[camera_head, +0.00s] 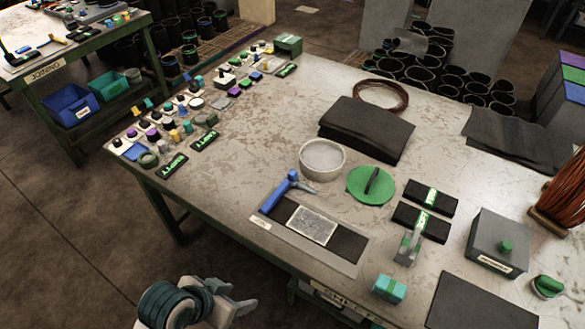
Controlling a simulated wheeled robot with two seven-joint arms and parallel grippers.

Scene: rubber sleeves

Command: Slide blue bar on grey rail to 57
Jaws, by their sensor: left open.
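A blue bar-shaped piece with a rounded head (279,192) lies along the upper left edge of a flat dark board with a grey border (345,243). A pale speckled plate (312,226) lies on this board. I cannot make out for certain which part is the grey rail, and no scale or number 57 is readable. My left gripper (236,297) is open and empty, in front of the table's near edge, below and left of the board and well apart from the blue piece. My right gripper is not in view.
A white round dish (322,160) and a green disc with a black handle (371,186) stand behind the board. A teal block (389,289) and a grey box (497,243) stand to the right. Small parts line the table's left edge; the table's left middle is clear.

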